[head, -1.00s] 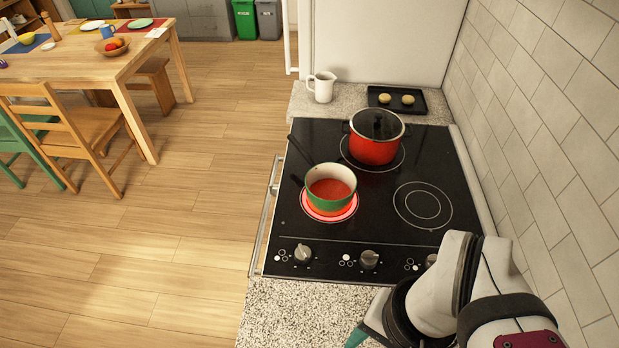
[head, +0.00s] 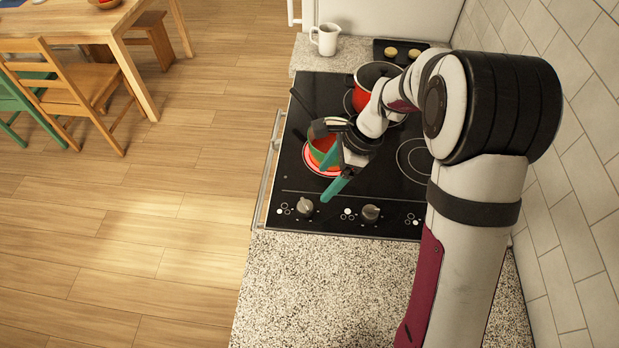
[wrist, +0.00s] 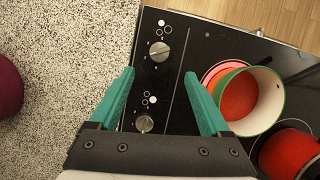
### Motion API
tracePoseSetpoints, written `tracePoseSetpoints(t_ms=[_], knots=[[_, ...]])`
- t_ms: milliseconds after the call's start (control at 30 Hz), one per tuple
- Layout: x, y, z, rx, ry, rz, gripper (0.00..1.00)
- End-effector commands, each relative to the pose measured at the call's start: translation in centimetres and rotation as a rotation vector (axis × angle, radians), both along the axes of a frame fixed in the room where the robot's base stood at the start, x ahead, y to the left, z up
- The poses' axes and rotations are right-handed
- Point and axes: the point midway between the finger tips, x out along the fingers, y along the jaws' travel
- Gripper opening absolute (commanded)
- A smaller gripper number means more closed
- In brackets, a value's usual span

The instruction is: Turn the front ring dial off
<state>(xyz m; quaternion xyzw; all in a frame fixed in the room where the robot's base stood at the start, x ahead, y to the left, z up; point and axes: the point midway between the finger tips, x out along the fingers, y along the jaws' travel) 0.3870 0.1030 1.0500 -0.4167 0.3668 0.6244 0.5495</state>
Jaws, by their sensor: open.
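The black stove has a left dial (head: 305,206) and a middle dial (head: 371,213) on its front strip. In the wrist view these are the upper dial (wrist: 160,49) and lower dial (wrist: 145,123). The front ring (wrist: 212,72) glows red under a green pot (wrist: 250,103) of red contents. My gripper (head: 327,178) is open and empty, its teal fingers over the stove's front left. In the wrist view, my gripper (wrist: 159,75) has the left dial just beyond its tips, apart from them. My arm covers the right end of the strip.
A white jug (head: 325,39) and a dark tray (head: 390,49) stand at the back. The speckled counter (head: 300,290) in front is clear. A tiled wall (head: 570,220) bounds the right.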

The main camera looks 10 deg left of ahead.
Motion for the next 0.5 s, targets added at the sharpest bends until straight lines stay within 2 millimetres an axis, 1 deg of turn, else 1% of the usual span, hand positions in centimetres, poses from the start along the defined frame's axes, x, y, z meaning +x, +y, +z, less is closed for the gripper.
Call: tracePoseSetpoints(t_ms=[33, 200, 333, 400, 500], knots=[[-0.3, 0.6, -1.5, -0.001, 0.006, 0.003, 0.81], [-0.5, 2.5, -6.1, -0.003, 0.004, 0.004, 0.81], [-0.6, 3.5, -8.5, -0.002, 0.004, 0.004, 0.81], [-0.6, 3.8, -9.4, -0.001, 0.001, 0.004, 0.81], [-0.6, 4.1, -10.1, -0.002, 0.001, 0.003, 0.81]])
